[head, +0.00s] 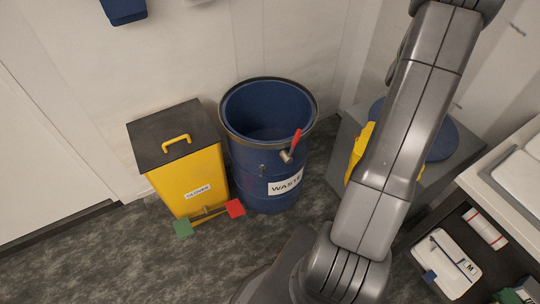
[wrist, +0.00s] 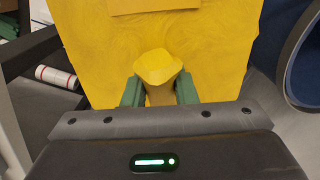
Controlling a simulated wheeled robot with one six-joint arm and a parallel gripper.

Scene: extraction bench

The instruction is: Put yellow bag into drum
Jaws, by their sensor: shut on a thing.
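The yellow bag (wrist: 210,45) fills the upper middle of the wrist view, with a gathered tuft at its near end. My gripper (wrist: 160,92) is shut on that tuft between its green fingertips. In the head view, part of the yellow bag (head: 359,148) shows at the left edge of my arm, which hides the rest of it and my gripper. The blue drum (head: 268,168) labelled "WASTE" stands left of my arm, open at the top. The bag is right of the drum and apart from it in the picture. The drum's rim also shows at the right of the wrist view (wrist: 296,42).
A yellow bin (head: 190,178) with a closed black lid stands left of the drum. A red-handled lever (head: 296,140) is on the drum's rim. A grey box (head: 346,118) with a round blue lid (head: 444,140) is behind my arm. A shelved bench (head: 500,215) stands at right.

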